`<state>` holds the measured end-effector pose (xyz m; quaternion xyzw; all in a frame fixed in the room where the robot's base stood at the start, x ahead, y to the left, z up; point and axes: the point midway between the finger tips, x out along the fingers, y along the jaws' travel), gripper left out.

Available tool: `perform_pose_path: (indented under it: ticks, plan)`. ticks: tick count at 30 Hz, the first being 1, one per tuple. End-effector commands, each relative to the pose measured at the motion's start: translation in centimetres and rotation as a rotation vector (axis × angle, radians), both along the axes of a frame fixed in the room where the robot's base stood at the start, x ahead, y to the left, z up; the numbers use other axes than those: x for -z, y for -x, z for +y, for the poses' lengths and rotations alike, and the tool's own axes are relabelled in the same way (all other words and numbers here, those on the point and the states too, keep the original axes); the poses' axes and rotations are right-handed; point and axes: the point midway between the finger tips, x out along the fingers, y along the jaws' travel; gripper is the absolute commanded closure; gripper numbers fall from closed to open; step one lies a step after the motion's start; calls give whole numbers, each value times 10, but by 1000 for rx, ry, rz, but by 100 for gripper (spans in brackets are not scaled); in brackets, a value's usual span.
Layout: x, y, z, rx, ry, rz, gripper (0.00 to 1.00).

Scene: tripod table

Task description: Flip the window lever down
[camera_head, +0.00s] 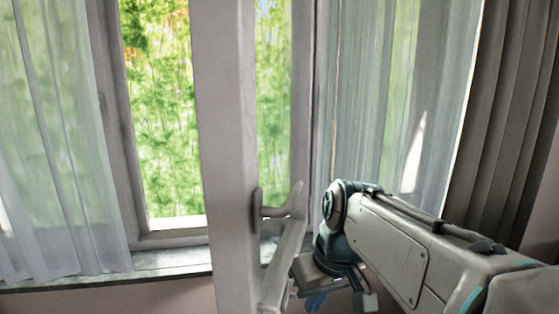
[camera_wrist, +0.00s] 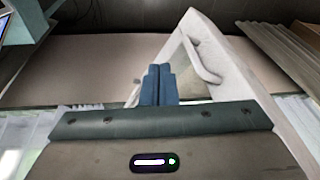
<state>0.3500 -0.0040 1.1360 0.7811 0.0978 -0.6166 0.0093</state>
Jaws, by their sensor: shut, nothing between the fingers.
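The window lever (camera_head: 284,209) is a grey handle on the edge of the open window sash. It juts to the right from its mount, and its end bends upward. The lever also shows in the wrist view (camera_wrist: 203,62), to the right of my fingers. My gripper (camera_head: 316,301) is below and to the right of the lever in the head view, partly hidden by my own wrist. In the wrist view my blue fingers (camera_wrist: 159,85) are shut together with nothing between them. A gap shows between them and the lever.
The open sash (camera_head: 229,140) stands upright left of my arm, and its pale frame also fills the right of the wrist view (camera_wrist: 270,85). Sheer curtains (camera_head: 375,100) and a dark drape (camera_head: 505,120) hang at the right. A window sill (camera_head: 165,262) runs along the wall.

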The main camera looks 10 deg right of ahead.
Motion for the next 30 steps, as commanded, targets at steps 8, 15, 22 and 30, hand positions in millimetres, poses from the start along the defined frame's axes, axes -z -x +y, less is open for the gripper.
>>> perform_pose_path:
  ticks: [8,15,22,30]
  plan:
    - [-128,-45,-12,-257,-104,-69,100]
    - [-241,-67,-27,-570,-156,-198,100]
    - [-310,-68,-35,-829,-151,-306,100]
    - [-327,-66,-36,-921,-142,-341,100]
